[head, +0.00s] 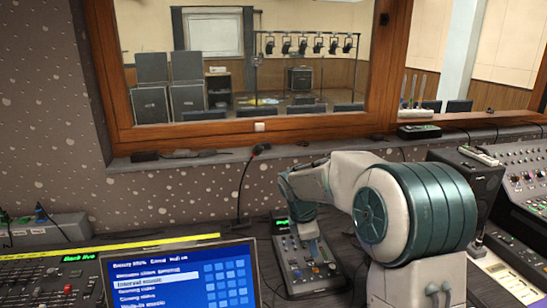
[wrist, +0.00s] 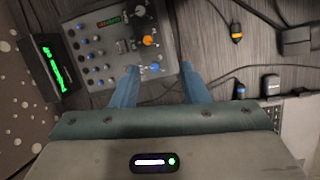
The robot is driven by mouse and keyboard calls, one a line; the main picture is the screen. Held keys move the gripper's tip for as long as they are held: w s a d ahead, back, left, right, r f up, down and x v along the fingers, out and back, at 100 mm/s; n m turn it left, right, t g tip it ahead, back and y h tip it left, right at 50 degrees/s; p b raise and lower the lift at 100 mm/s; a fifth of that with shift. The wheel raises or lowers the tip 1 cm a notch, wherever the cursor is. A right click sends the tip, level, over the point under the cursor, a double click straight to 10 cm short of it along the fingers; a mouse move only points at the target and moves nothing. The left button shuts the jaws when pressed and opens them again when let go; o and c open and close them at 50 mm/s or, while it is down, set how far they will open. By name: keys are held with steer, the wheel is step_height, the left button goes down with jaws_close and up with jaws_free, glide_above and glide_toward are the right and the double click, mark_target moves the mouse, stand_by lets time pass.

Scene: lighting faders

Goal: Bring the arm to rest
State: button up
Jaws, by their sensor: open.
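My arm (head: 345,190) reaches over the desk from the lower right in the head view, its wrist bent downward. My gripper (head: 308,238) points down above a small grey control box (head: 298,280) with knobs and sliders. In the wrist view my gripper (wrist: 159,67) has its two blue fingers well apart, with no object held between them. I cannot tell whether a fingertip touches the box.
A laptop (head: 185,280) stands left of the box, a gooseneck microphone (head: 240,190) behind it. A speaker (head: 468,185) and a mixing console (head: 515,170) are at the right. A green-lit display (wrist: 52,68) and cables (wrist: 237,30) lie near the box. The wooden window frame (head: 250,130) rises behind.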

steer(key=s+d+r+m+y, duration=0.1)
steer(key=s+r+m, duration=0.1)
steer(key=s+m, duration=0.7)
steer(key=s+d+r+m+t+y+p, duration=0.1)
steer(key=s+m, duration=0.8)
steer(key=s, duration=1)
steer(key=shift+s+d+r+y, duration=0.2)
steer(key=shift+d+r+y, duration=0.25)
steer(key=shift+r, duration=0.5)
